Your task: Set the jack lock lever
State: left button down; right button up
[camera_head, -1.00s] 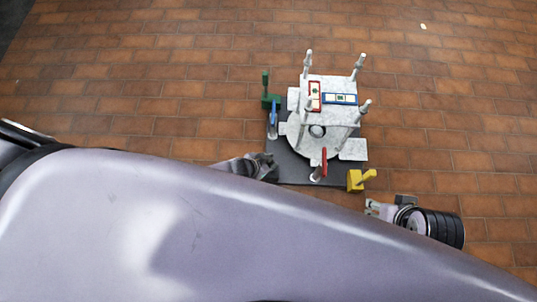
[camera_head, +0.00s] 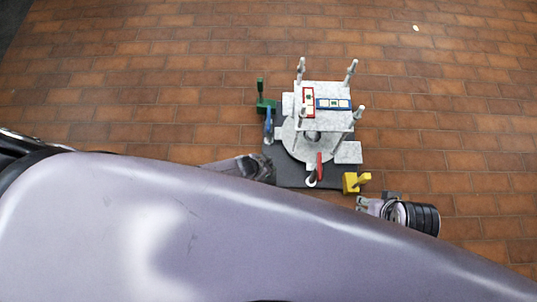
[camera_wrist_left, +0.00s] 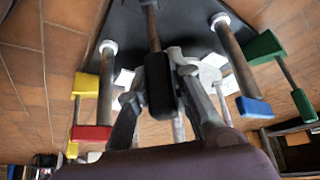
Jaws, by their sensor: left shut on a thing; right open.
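In the head view, the jack fixture stands on a dark base plate (camera_head: 340,181) with a pale marbled table (camera_head: 325,92) on top. Levers surround it: a red one (camera_head: 319,163) at the front and a blue one (camera_head: 268,122) at the left. My left gripper (camera_head: 262,168) is at the plate's front left edge. In the left wrist view, my left gripper (camera_wrist_left: 160,92) is shut on a black handle (camera_wrist_left: 158,84) on a metal rod. Which lever is the jack lock cannot be told. My right gripper (camera_head: 362,203) is open and empty, right of the plate's front corner.
A green post (camera_head: 262,99) stands at the plate's left and a yellow block (camera_head: 351,183) at its front right. Both also show in the left wrist view. Upright pins rise from the table corners. My own grey body hides the foreground. Tiled floor around is clear.

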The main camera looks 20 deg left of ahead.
pick_arm(q)
jog(key=shift+w, duration=0.1)
jog(key=c, duration=1.4)
grip_release()
jog(key=shift+c, duration=0.2)
jog(key=shift+r, duration=0.15)
jog(key=shift+s+a+r, duration=0.1)
jog(key=shift+s+r, duration=0.1)
jog(key=shift+s, duration=0.1)
jog(key=v, duration=1.1)
